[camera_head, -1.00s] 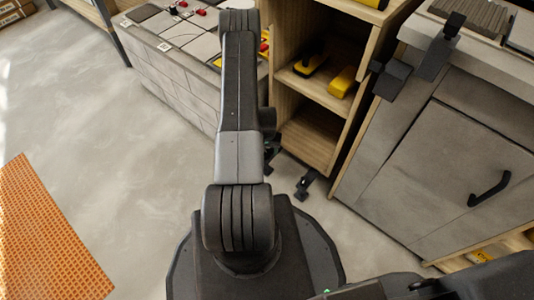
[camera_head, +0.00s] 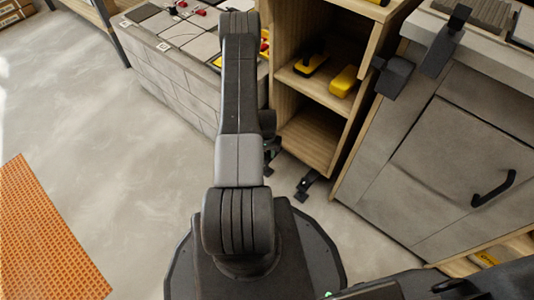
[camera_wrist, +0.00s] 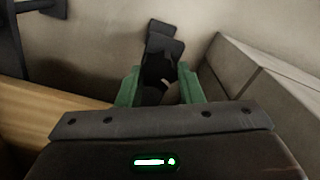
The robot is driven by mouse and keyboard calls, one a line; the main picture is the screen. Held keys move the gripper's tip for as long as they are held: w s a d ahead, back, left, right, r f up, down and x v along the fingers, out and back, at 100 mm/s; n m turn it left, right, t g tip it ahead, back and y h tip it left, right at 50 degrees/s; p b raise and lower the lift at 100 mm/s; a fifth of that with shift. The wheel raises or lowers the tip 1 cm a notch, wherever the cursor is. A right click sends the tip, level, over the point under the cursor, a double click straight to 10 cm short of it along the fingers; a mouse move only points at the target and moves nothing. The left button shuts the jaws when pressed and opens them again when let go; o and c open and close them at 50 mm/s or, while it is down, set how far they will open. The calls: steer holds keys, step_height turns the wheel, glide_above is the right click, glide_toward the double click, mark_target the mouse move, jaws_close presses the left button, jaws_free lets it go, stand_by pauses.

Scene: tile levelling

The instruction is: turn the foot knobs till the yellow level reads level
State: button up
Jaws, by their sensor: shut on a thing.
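My gripper (camera_wrist: 163,90) shows in the wrist view, its green fingers closed on a dark foot knob (camera_wrist: 155,72) low near the floor. A black foot plate (camera_wrist: 165,42) lies just beyond it. In the head view, my arm hides the gripper. Black feet stick out at the base of the wooden shelf unit, one in the open (camera_head: 305,184) and one beside my arm (camera_head: 271,150). A yellow object on the shelf unit's top (camera_head: 380,2) is cut off by the picture edge. It may be the level; I cannot read it.
The wooden shelf unit (camera_head: 345,130) holds two yellow items, one with black parts (camera_head: 311,65) and one plain (camera_head: 343,82). A tiled block (camera_head: 175,85) stands left of it, and a grey cabinet (camera_head: 430,150) right. An orange mat (camera_head: 45,235) lies on open floor.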

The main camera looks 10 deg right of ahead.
steer(key=shift+m, duration=0.3)
steer(key=o, duration=1)
steer(key=shift+c, duration=0.2)
steer(key=shift+r, duration=0.1)
step_height(320, 180, up, 14)
steer(key=p, duration=0.4)
steer(key=shift+f, duration=0.2)
steer(key=shift+f, duration=0.1)
step_height(320, 180, down, 14)
steer(key=b, duration=0.3)
steer(key=shift+r, duration=0.25)
steer(key=shift+n, duration=0.6)
